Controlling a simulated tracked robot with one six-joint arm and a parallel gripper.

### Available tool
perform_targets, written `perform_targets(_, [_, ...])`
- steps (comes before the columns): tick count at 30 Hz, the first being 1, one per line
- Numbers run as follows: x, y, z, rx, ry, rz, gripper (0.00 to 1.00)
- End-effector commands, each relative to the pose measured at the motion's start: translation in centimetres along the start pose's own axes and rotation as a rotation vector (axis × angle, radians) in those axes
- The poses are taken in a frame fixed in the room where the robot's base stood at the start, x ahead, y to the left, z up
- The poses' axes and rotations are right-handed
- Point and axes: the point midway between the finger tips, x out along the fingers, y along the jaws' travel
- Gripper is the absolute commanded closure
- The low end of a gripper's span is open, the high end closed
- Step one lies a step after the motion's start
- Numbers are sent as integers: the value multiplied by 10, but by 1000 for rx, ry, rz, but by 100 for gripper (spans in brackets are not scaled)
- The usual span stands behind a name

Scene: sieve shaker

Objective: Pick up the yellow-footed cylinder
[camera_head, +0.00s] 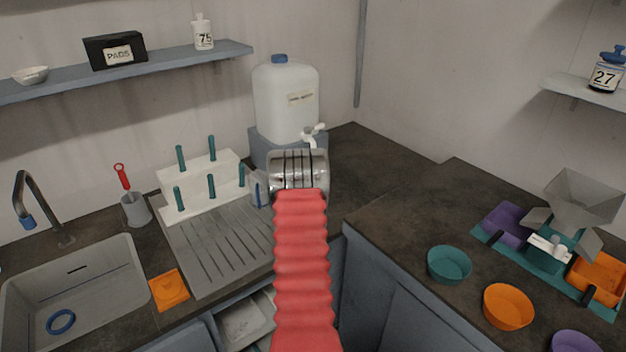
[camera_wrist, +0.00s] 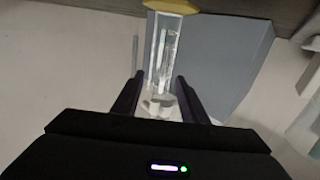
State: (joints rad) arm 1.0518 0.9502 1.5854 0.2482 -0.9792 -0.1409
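The clear cylinder (camera_wrist: 163,50) with its yellow foot (camera_wrist: 171,5) shows in the wrist view, the foot at the top edge of the picture. Its lower part in the picture reaches between the two dark fingers of my gripper (camera_wrist: 160,80). The fingers stand apart on either side, and I see no firm grip on it. In the head view my red-sleeved arm and grey wrist (camera_head: 298,170) cover the fingers. A clear upright thing (camera_head: 258,190), probably the cylinder, shows just left of the wrist; its foot is not visible there.
A white rack (camera_head: 199,186) with teal pegs and a ribbed draining board (camera_head: 215,255) lie left of my arm. A white water container (camera_head: 286,103) stands on a grey block (camera_head: 262,149) behind. Bowls and a hopper device (camera_head: 570,210) occupy the right counter.

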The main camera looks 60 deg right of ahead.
Motion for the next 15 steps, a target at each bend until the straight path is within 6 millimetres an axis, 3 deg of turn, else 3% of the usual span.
perform_targets(15, [11,0,0,1,0,1,60])
